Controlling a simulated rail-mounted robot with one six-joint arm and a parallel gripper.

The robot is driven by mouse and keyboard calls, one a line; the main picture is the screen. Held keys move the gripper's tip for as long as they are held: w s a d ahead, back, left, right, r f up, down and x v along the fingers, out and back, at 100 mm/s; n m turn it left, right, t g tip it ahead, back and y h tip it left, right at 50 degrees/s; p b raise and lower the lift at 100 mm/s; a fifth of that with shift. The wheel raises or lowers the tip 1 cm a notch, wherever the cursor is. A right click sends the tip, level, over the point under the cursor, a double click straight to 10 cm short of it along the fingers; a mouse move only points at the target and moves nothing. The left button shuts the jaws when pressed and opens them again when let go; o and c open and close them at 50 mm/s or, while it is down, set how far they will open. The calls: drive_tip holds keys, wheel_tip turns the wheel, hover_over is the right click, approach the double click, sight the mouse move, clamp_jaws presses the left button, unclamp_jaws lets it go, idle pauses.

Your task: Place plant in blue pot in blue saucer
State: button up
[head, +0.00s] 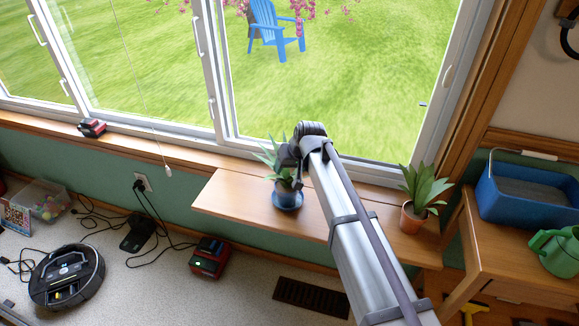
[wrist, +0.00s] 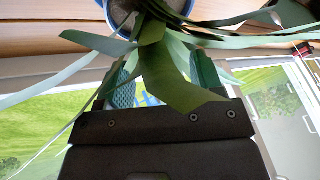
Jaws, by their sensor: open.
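The plant in the blue pot (head: 284,187) stands upright on the wooden shelf under the window. The blue saucer (head: 289,206) shows beneath the pot, and the pot appears to sit in it. My gripper (head: 290,165) is at the plant's leaves, above and beside the pot. In the wrist view the open jaws (wrist: 162,75) have long green leaves (wrist: 168,75) between and across them. The pot (wrist: 122,12) is at the top edge there, beyond the jaws and apart from them. Leaves hide part of both fingers.
A plant in a terracotta pot (head: 413,218) stands at the shelf's right end. A side table (head: 468,245) holds a blue tray (head: 490,205) and a green watering can (head: 560,252). The shelf (head: 235,200) is bare at left. The window is behind.

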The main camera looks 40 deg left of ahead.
drive_tip(key=shift+r+p, duration=0.4)
drive_tip(key=w+p+v, duration=0.1)
drive_tip(key=p+v, duration=0.9)
drive_tip(key=v, duration=0.1)
drive_tip(key=shift+s+r, duration=0.25)
drive_tip(key=shift+s, duration=0.25)
drive_tip(key=w+d+f+m+h, duration=0.1)
drive_tip(key=d+m, duration=0.1)
drive_tip(key=d, duration=1.4)
drive_tip(key=w+d+m+h, duration=0.2)
drive_tip(key=d+m, duration=0.1)
drive_tip(key=d, duration=1.3)
drive_tip(key=s+d+m, duration=0.1)
drive_tip(key=s+d, duration=0.2)
drive_tip(key=d, duration=0.5)
drive_tip(key=s+d+m+h, duration=0.1)
drive_tip(key=s+d+m, duration=0.1)
drive_tip(key=s+d, duration=0.2)
drive_tip(key=s+d+m+g+h, duration=0.1)
drive_tip(key=s+d, duration=0.2)
drive_tip(key=d, duration=0.8)
drive_tip(key=shift+s+d+f+m, duration=0.3)
drive_tip(key=shift+s+f, duration=0.05)
